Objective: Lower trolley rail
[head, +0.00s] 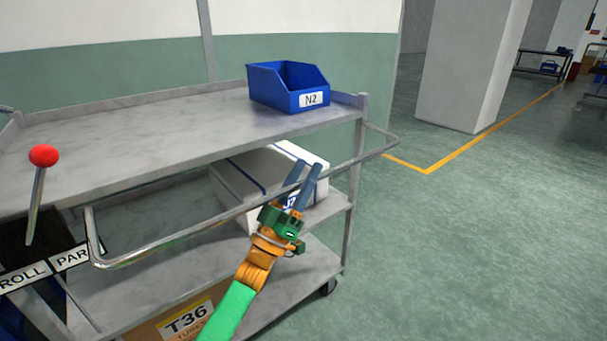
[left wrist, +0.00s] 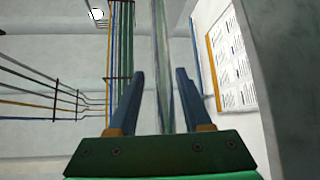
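The trolley rail (head: 172,240) is a bent metal bar along the front of a grey trolley, reaching out at the right corner. It stands below the level of the top shelf. My left gripper (head: 303,176) is at the right part of the rail, its two blue fingers pointing up and crossing the bar's line. In the left wrist view the fingers (left wrist: 160,75) are apart, with a vertical grey bar (left wrist: 162,45) showing in the gap. I cannot tell whether the bar lies between the fingers or beyond them. My right gripper is not in view.
A blue bin (head: 285,85) marked N2 stands on the top shelf (head: 150,150). A white box (head: 240,175) is on the shelf below, a T36 carton (head: 165,325) lower. A red-knobbed lever (head: 40,185) rises at left by a ROLL/PARK label (head: 45,270). Floor at right is clear.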

